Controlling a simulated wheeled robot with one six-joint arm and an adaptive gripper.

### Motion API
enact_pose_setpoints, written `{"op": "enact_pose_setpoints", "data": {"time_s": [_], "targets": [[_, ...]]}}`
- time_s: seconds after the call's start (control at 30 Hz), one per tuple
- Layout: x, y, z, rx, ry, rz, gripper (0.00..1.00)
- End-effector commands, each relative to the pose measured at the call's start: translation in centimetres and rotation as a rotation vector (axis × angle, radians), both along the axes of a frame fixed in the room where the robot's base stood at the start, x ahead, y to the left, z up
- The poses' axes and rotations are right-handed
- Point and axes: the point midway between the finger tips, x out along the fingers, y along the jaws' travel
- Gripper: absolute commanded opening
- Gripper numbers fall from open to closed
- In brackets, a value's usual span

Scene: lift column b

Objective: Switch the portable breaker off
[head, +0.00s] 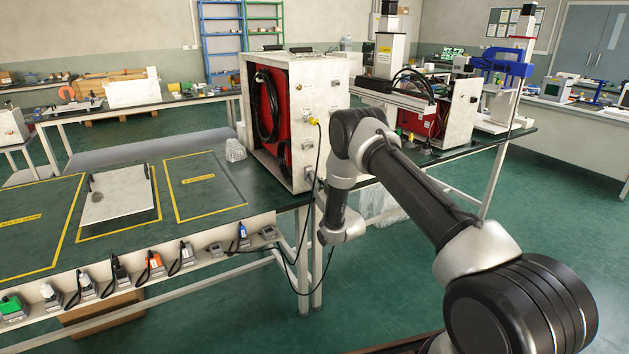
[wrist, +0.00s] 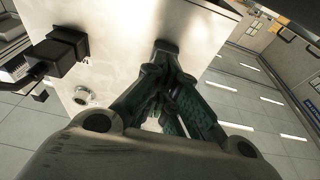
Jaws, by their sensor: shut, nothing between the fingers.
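A white box with a red interior and coiled black cable (head: 318,95) stands at the right end of the green-topped bench. I cannot tell for certain whether it is the portable breaker. In the wrist view a white panel (wrist: 115,35) fills the upper left. It carries a black plug-like block (wrist: 62,50) and a round metal fitting (wrist: 84,96). My gripper (wrist: 168,72) is shut and empty, its fingertips at a small dark part (wrist: 166,47) on the panel. I cannot tell whether they touch it. My fingers do not show clearly in the head view.
Several small devices line the bench's front edge. A white plate (head: 118,197) and a clear glass-like item (head: 235,150) are on the bench. Another bench (head: 480,140) stands behind my arm. Green floor is open at right.

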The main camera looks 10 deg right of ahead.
Motion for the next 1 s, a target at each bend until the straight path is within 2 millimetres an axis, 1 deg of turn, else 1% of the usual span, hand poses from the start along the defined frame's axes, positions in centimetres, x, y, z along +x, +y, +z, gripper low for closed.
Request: {"op": "enact_pose_setpoints", "data": {"time_s": [0.03, 0.17, 0.2, 0.23, 0.5, 0.63, 0.77, 1.0], "targets": [[0.1, 0.0, 0.1, 0.003, -0.009, 0.0, 0.03], [0.0, 0.0, 0.0, 0.001, -0.002, 0.0, 0.27], [0.0, 0.0, 0.0, 0.0, -0.001, 0.0, 0.34], [0.0, 0.0, 0.0, 0.0, -0.001, 0.0, 0.36], [0.0, 0.0, -0.1, 0.0, 0.001, 0.0, 0.36], [-0.8, -0.3, -0.4, -0.001, 0.003, -0.001, 0.36], [-3.0, -1.0, -1.0, -0.001, 0.005, -0.001, 0.36], [-7.9, -2.6, -2.4, 0.0, 0.004, -0.001, 0.36]]}}
